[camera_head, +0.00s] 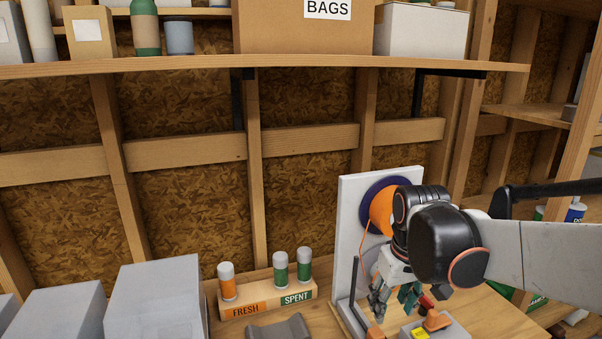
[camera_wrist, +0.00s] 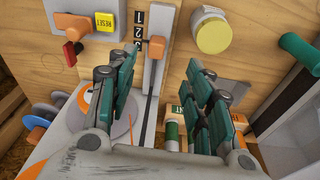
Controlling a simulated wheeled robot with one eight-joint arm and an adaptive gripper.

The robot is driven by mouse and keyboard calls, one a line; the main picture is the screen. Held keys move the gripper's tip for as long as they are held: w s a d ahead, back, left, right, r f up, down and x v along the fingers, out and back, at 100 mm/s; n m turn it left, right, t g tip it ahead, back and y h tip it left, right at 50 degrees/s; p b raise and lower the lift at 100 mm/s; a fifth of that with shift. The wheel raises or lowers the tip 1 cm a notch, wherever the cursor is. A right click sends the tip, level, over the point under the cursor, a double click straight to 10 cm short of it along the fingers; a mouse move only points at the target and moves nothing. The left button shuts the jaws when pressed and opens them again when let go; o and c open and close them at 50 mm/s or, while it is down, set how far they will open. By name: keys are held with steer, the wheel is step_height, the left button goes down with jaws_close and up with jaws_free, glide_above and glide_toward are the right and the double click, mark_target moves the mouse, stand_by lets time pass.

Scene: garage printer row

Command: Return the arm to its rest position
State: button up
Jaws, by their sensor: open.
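My gripper (camera_head: 393,301) hangs at the end of my bent arm, fingers pointing down, in front of the white panel (camera_head: 349,215) with the orange spool (camera_head: 381,209). In the wrist view its two green-padded fingers (camera_wrist: 168,92) stand wide apart with nothing between them. Beyond them is a slotted plate marked with numbers, with an orange handle (camera_wrist: 154,48). The arm reaches in from the right of the head view and is not folded against my body. Its rest position is not marked in either view.
A rack labelled FRESH and SPENT (camera_head: 268,303) holds canisters left of the panel. Grey boxes (camera_head: 155,300) stand further left. A control box with a yellow RESET button (camera_wrist: 104,22) and a yellow-lidded jar (camera_wrist: 213,34) lie near the gripper. A loaded shelf (camera_head: 200,64) runs above.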

steer(key=s+r+m+t, duration=0.2)
steer(key=s+t, duration=0.3)
steer(key=s, duration=0.8)
steer(key=shift+d+m, duration=0.3)
steer(key=shift+d, duration=0.05)
stand_by(1.3)
